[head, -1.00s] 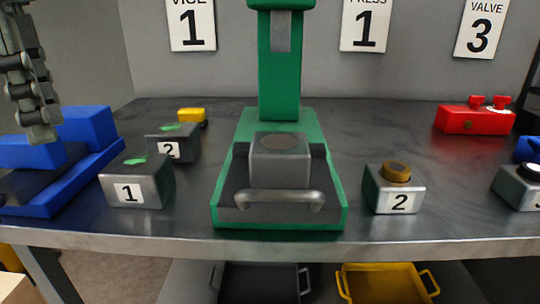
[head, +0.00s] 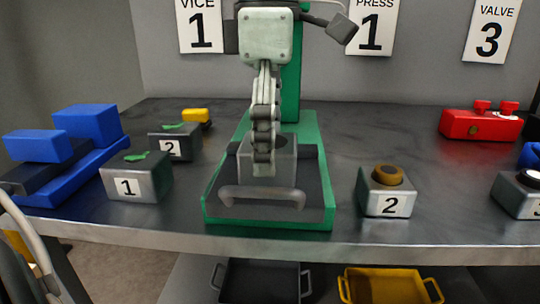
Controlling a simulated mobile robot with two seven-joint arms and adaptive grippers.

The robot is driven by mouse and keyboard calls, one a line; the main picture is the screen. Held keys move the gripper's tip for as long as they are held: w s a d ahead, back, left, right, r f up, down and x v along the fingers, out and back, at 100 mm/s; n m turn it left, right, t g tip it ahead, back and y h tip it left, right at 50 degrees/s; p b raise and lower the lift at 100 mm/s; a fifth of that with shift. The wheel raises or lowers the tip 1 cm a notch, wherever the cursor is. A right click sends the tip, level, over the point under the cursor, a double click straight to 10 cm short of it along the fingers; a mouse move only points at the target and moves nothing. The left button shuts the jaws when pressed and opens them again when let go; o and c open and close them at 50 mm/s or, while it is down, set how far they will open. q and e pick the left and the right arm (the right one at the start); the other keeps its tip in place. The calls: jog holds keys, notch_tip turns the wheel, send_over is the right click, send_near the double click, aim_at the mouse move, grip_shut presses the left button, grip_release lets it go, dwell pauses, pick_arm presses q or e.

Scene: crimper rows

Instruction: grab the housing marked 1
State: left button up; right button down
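The housing marked 1 (head: 145,189) is a grey metal block with a white label and a green patch on top. It stands on the bench at the left, in front of the blue vice's right end. My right gripper is not in view.
A housing marked 2 (head: 183,147) stands just behind housing 1, with a yellow object (head: 196,116) behind it. The blue vice (head: 90,158) is at the left. The green press (head: 318,170) fills the middle.

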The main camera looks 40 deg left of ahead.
pick_arm(q)
jog(key=shift+f, duration=0.45)
jog(key=shift+r, duration=0.1)
jog(key=c, duration=1.9)
jog(key=shift+c, duration=0.2)
